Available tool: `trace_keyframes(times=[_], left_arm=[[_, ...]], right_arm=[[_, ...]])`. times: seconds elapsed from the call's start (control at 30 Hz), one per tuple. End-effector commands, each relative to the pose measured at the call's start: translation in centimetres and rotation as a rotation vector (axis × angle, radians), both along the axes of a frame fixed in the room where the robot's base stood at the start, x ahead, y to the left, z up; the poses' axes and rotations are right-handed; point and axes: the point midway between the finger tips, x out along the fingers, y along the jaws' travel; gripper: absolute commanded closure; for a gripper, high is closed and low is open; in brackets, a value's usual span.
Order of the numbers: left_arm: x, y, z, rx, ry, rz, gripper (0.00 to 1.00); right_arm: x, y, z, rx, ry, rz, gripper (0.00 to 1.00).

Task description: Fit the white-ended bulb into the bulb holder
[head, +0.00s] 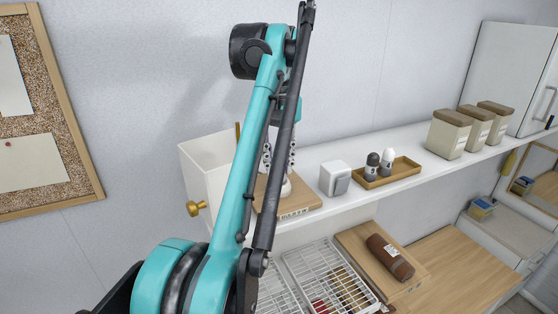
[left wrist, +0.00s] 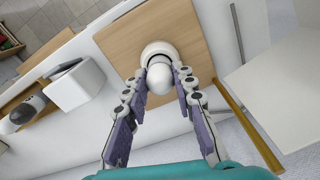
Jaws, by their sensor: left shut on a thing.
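My left gripper (left wrist: 161,73) points down with its two jointed fingers shut on a white, rounded bulb (left wrist: 159,79). The bulb holder (left wrist: 157,50) is a round white base on a square wooden board (left wrist: 125,36). In the left wrist view the bulb overlaps the holder; I cannot tell whether it is seated in it or just above it. In the head view my left gripper (head: 280,165) is over the wooden board (head: 306,200), and my own arm hides most of the bulb and holder. My right gripper is not in view.
A white box with a gold knob (head: 195,208) stands left of the board. To the right on the shelf are a small white box (head: 335,179), a wooden tray (head: 405,171) with two shakers, and several canisters (head: 448,134). Wire baskets (head: 322,273) sit below.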

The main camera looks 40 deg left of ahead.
Motion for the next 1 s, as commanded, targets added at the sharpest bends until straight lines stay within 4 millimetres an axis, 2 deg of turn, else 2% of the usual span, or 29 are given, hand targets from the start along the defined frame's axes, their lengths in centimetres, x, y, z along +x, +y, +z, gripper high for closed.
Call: trace_keyframes(times=[0.1, 0.13, 0.2, 0.7, 0.87, 1.0], left_arm=[[0.0, 0.0, -0.4, 0.0, 0.0, 0.0, 1.0], [0.0, 0.0, -0.3, 0.0, 0.0, 0.0, 0.69], [0.0, 0.0, -0.3, 0.0, 0.0, 0.0, 0.51], [0.0, 0.0, -0.1, 0.0, 0.0, 0.0, 0.5], [0.0, 0.0, 1.4, 0.0, 0.0, 0.0, 0.5], [0.0, 0.0, 3.4, 0.0, 0.0, 0.0, 0.5]], right_arm=[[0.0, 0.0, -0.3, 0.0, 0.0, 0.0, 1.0], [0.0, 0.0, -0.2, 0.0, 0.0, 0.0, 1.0], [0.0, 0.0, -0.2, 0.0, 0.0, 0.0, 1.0], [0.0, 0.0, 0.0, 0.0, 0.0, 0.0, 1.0], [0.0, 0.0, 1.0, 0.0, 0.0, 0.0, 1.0], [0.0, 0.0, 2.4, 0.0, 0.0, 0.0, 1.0]])
